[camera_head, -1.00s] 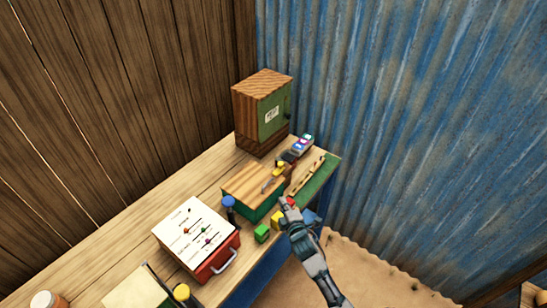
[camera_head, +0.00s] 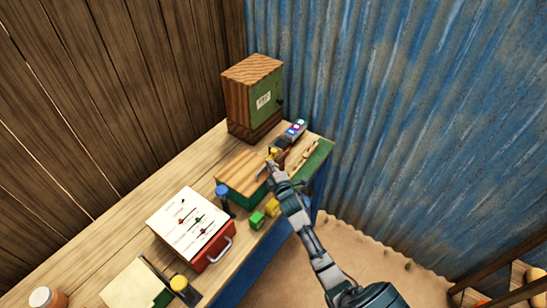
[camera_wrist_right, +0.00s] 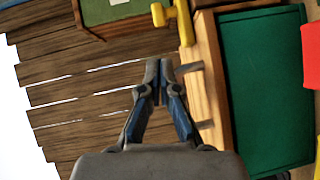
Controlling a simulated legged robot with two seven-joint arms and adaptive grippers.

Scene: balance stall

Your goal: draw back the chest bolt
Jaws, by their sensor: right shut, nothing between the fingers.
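The chest (camera_head: 235,186) is a green box with a wooden lid, standing near the table's front. In the right wrist view its wooden edge (camera_wrist_right: 208,45) and green side (camera_wrist_right: 265,95) fill the right part. A yellow T-shaped piece (camera_wrist_right: 178,18), seemingly the bolt's handle, shows at the chest's far end; in the head view it is small (camera_head: 272,152). A grey metal piece (camera_wrist_right: 188,68) sticks out from the wooden edge beside my fingertips. My right gripper (camera_head: 267,168) is shut and empty over the chest's right end; its closed tips (camera_wrist_right: 155,65) show clearly. My left gripper is out of view.
A wooden cabinet (camera_head: 240,99) stands behind the chest. A green cube (camera_head: 257,220) and a yellow block (camera_head: 271,207) lie in front. A red box with a white sloped panel (camera_head: 172,213) stands left. A blue-topped post (camera_head: 222,190) stands between it and the chest.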

